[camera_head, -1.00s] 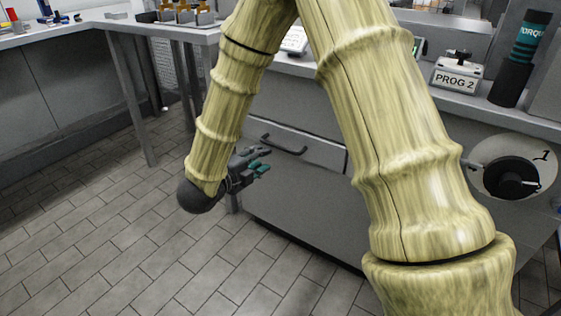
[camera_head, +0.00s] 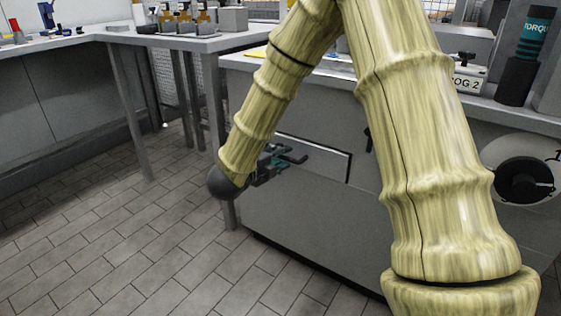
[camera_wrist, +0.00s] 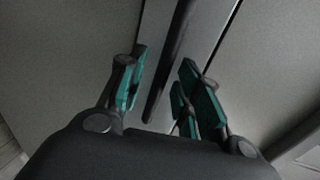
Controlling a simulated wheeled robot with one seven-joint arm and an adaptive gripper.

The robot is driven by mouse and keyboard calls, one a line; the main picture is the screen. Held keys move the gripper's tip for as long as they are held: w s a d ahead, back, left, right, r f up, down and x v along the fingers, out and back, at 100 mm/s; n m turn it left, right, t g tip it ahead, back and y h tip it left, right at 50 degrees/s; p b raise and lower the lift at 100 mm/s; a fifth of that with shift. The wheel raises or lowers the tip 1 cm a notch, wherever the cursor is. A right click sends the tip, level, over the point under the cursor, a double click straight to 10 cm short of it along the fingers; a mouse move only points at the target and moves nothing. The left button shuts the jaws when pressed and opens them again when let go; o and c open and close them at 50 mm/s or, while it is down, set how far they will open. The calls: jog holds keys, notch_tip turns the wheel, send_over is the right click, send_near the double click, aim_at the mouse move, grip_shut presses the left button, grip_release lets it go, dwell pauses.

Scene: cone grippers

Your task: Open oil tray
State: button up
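The oil tray (camera_head: 325,163) appears as a grey drawer front in the side of the grey machine cabinet, and looks flush with it. Its dark bar handle (camera_wrist: 166,70) shows in the wrist view, running between the two finger sides of my gripper (camera_wrist: 162,84). The green-padded fingers are apart, with a gap visible on both sides of the handle. In the head view my gripper (camera_head: 287,161) is at the drawer's left part and hides much of the handle. Any contact cannot be made out.
The grey cabinet (camera_head: 300,225) fills the space around the drawer, with a dark round wheel (camera_head: 522,180) at its right. A table leg (camera_head: 131,120) stands at the left. The tiled floor (camera_head: 130,255) in front is clear.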

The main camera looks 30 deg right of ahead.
jog(key=shift+w+d, duration=0.15)
jog(key=shift+d, duration=0.15)
jog(key=shift+c, duration=0.2)
grip_shut()
